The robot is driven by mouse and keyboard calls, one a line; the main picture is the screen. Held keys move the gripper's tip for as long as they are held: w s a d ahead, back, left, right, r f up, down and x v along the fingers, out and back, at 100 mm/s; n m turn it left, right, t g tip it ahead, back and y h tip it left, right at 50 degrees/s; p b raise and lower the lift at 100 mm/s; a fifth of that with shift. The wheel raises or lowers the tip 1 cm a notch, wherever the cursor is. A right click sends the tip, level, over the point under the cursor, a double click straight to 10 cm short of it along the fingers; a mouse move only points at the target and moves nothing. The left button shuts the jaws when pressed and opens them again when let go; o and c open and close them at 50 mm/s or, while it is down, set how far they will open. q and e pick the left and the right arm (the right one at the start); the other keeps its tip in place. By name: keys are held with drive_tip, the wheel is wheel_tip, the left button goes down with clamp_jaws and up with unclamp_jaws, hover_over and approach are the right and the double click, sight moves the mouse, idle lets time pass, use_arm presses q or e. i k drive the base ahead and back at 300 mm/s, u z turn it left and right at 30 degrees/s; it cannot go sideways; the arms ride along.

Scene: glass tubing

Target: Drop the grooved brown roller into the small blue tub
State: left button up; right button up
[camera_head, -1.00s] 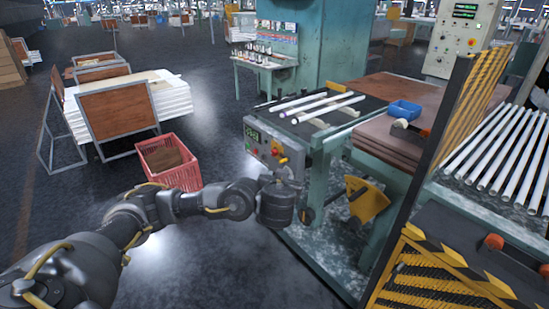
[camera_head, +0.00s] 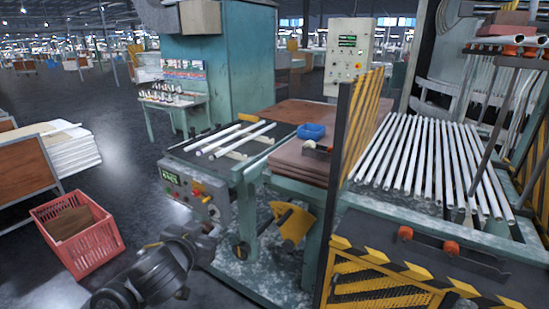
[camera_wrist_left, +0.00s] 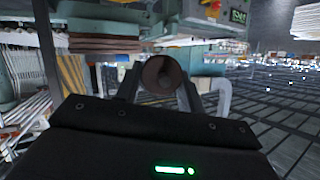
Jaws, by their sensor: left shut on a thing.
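My left gripper (camera_head: 205,235) is low in the head view, in front of the machine's grey control panel. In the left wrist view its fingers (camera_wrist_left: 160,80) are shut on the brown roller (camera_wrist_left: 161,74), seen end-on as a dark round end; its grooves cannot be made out. The roller cannot be told apart in the head view. The small blue tub (camera_head: 312,131) sits on the brown boards, beyond the gripper and to its right, well apart from it. The tub's inside is too small to judge. My right gripper is out of view.
Pale tubes (camera_head: 235,138) lie on the dark machine top left of the brown boards (camera_head: 292,164). A dark bracket with an orange end (camera_head: 316,148) lies just before the tub. A yellow-black barrier (camera_head: 358,125) stands right of it. A red crate (camera_head: 80,235) is on the floor.

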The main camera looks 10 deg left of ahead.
sight(308, 136)
drive_tip(key=u, duration=1.55)
drive_tip(key=i, duration=2.3)
drive_tip(key=z, duration=3.25)
